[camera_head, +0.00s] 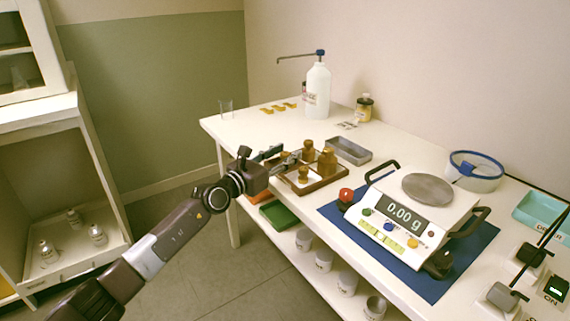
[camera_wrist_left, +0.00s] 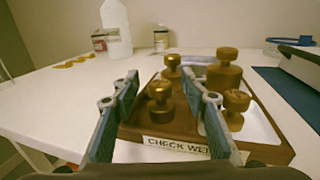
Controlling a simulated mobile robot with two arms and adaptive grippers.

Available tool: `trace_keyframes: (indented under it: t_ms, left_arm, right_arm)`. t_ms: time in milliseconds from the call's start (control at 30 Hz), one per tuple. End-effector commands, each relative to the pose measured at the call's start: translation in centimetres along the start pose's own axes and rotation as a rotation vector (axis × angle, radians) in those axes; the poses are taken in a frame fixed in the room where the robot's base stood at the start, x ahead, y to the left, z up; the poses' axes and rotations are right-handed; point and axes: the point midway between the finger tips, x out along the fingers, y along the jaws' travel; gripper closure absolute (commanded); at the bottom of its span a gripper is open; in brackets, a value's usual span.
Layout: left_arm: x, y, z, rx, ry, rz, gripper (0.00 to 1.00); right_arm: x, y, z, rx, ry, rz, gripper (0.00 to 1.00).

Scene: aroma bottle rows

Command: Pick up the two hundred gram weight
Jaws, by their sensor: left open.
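A dark wooden tray of brass check weights stands on the white table; its rim shows in the head view (camera_head: 320,187) and its label in the wrist view (camera_wrist_left: 178,146). Several brass knobbed weights stand in it; I cannot read their values. In the left wrist view, the largest weight (camera_wrist_left: 224,76) is at the back right, a smaller one (camera_wrist_left: 172,67) at the back left, and another (camera_wrist_left: 236,108) at the front right. My left gripper (camera_head: 276,156) is open at the tray's left side. Its blue-grey fingers appear either side of the front-left weight (camera_wrist_left: 160,95), with no visible contact.
A balance (camera_head: 405,214) reading 0.00 g stands on a blue mat right of the tray. A grey metal dish (camera_head: 348,151) sits behind the tray. A white bottle (camera_head: 317,92) stands farther back.

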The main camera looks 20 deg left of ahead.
Motion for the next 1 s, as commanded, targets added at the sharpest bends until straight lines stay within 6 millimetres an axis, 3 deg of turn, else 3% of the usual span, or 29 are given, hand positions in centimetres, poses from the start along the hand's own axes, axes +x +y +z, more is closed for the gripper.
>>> trace_keyframes:
  t_ms: [200,567,1000]
  left_arm:
    - [0.02,0.00,0.03,0.000,0.000,0.000,0.59]
    - [0.00,0.02,0.02,0.000,0.000,0.000,0.99]
    - [0.00,0.04,0.30,0.000,-0.002,0.001,1.00]
  right_arm:
    - [-0.05,0.02,0.01,0.000,0.000,0.000,0.75]
    - [-0.02,0.01,0.03,0.000,-0.001,0.000,0.75]
    - [-0.08,0.00,-0.05,0.000,0.001,0.000,0.75]
